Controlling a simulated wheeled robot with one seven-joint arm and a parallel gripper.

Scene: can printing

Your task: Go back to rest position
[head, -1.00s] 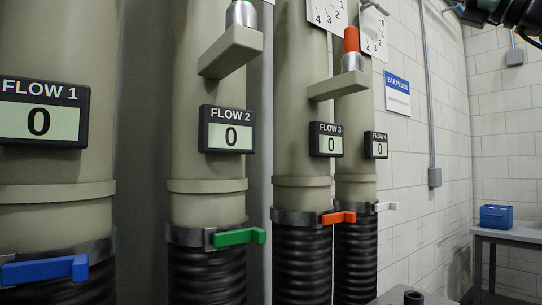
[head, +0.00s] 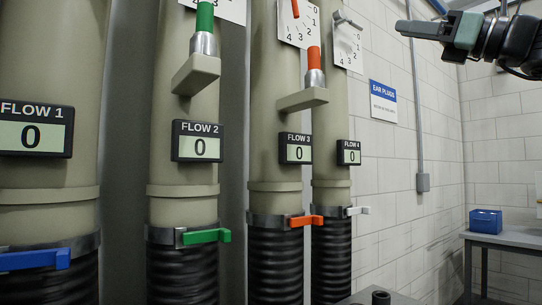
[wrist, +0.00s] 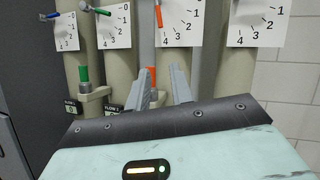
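My gripper (head: 402,27) is at the upper right in the head view, held in the air in front of the white wall with its fingers pointing left. In the wrist view its two grey fingers (wrist: 162,72) stand apart with nothing between them, so it is open and empty. The arm's grey-green wrist and black links run off the right edge of the head view.
Several beige pipes fill the left, with Flow displays such as Flow 2 (head: 198,142) reading 0. They carry a blue handle (head: 35,259), a green handle (head: 206,236) and an orange handle (head: 306,221). A blue bin (head: 485,221) stands on a side table (head: 512,236).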

